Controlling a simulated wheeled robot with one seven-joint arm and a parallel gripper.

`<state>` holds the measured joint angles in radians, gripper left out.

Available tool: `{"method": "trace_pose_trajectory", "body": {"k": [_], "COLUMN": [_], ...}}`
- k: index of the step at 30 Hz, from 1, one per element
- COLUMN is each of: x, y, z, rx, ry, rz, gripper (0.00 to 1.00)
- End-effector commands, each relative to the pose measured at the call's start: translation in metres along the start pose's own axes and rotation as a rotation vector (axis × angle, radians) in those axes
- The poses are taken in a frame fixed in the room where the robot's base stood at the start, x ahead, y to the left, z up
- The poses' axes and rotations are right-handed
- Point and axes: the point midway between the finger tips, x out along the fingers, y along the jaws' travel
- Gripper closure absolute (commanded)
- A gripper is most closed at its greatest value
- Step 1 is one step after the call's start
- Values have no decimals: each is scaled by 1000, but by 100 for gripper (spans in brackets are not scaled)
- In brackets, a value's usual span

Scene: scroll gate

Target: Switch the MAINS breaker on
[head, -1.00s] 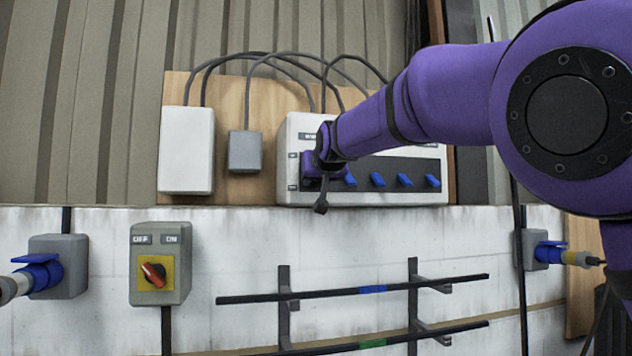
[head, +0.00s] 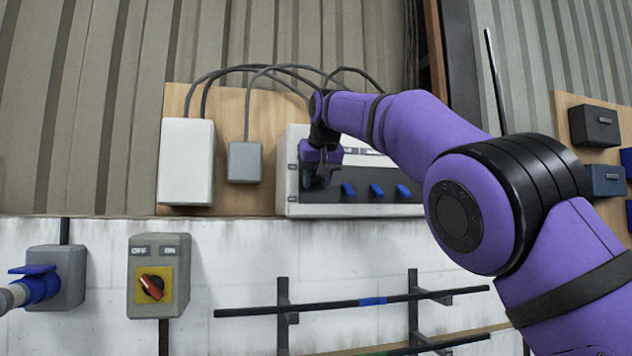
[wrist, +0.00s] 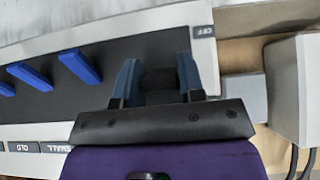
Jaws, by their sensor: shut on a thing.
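The breaker panel (head: 298,133) is a pale box on a wooden board, with a dark strip and a row of blue levers. My gripper (head: 318,182) is at the left end of this strip, its fingers pointing down. In the wrist view my gripper (wrist: 159,78) is shut on a dark thing between its blue-grey fingers, at the place of the leftmost lever, taken as the MAINS lever; the fingers largely hide it. An OFF label (wrist: 204,31) lies beside the fingertips. My wrist hides the name label above, so I cannot read MAINS.
Other blue levers (head: 376,190) stand close to the right of my gripper. A white box (head: 186,160) and grey box (head: 245,162) are to the left, with cables arching above. Below are a red rotary switch (head: 152,287) and a wall rack (head: 283,310).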

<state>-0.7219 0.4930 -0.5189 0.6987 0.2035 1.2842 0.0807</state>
Motion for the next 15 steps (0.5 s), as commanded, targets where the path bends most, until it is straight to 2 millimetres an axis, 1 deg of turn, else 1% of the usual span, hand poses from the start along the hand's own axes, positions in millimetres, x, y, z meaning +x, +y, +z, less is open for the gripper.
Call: {"method": "trace_pose_trajectory", "body": {"k": [15], "x": [-2], "y": [1], "z": [-4], "rx": [1], "ry": [-90], "rz": [2], "gripper": [88]}}
